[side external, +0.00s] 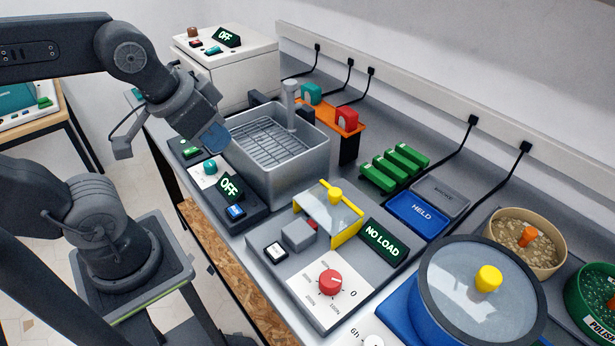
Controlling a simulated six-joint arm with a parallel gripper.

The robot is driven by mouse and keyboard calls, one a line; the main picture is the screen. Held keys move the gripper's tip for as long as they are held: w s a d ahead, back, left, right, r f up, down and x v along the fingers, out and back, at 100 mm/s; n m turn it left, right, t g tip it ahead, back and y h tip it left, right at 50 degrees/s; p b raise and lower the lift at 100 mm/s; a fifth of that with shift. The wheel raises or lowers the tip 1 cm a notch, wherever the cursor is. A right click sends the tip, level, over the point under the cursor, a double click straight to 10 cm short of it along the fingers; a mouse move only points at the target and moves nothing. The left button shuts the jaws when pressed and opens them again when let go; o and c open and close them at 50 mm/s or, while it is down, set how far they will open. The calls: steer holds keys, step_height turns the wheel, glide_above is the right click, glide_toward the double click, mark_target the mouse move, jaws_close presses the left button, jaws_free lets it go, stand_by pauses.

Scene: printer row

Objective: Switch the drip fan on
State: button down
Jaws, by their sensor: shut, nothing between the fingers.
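A grey basin with a wire rack (268,142) stands on the bench. A dark panel along its front left carries a display reading OFF (229,188), a teal knob (209,167) on a white plate and a blue-faced switch (236,211). A small dark box with a green lit face (190,151) sits at the panel's far end. No label names the drip fan. My gripper (214,138) is shut and empty, above the basin's left edge and the far end of the panel. Its tips are partly hidden, and I cannot tell whether they touch anything.
A white cabinet (225,68) behind has its own OFF display. An orange rack (338,122) stands behind the basin. A yellow-framed clear guard (328,212), a red dial (331,283) and a NO LOAD display (384,240) lie nearer. A blue drum (480,290) fills the front right.

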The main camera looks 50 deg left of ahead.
steer(key=n+g+y, duration=0.3)
steer(key=n+g, duration=0.3)
steer(key=n, duration=1.2)
glide_above(192, 151)
steer(key=s+d, duration=0.2)
steer(key=d, duration=0.1)
step_height(192, 151, down, 6)
steer(key=shift+a+f, duration=0.15)
steer(key=shift+a, duration=0.1)
steer(key=x, duration=1.3)
steer(key=shift+w+d+f, duration=0.15)
steer(key=shift+w+d, duration=0.1)
steer(key=shift+d, duration=0.1)
steer(key=shift+f, duration=0.4)
